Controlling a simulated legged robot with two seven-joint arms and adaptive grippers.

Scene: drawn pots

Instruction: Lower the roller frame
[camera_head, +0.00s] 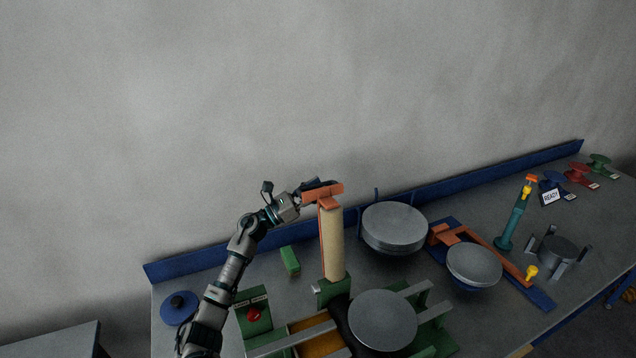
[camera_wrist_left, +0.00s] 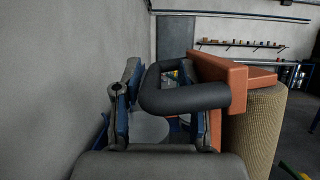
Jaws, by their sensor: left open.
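The roller frame (camera_head: 330,192) is orange and stands upright on a green base, with a beige cylindrical roller (camera_head: 333,242) in it. Its orange top and the roller (camera_wrist_left: 252,130) also show at the right of the left wrist view. A dark grey looped handle (camera_wrist_left: 190,97) sticks out from the orange part. My left gripper (camera_head: 313,188) is at the top of the frame, on its left side. In the left wrist view its open fingers (camera_wrist_left: 163,112) are on either side of part of the handle; whether they touch it I cannot tell. My right gripper is not in view.
Near the frame's base are a round grey plate (camera_head: 382,320), a green box with a red button (camera_head: 254,314) and a green block (camera_head: 290,260). Grey discs (camera_head: 394,226) stand behind to the right. A teal post (camera_head: 512,222) rises further right.

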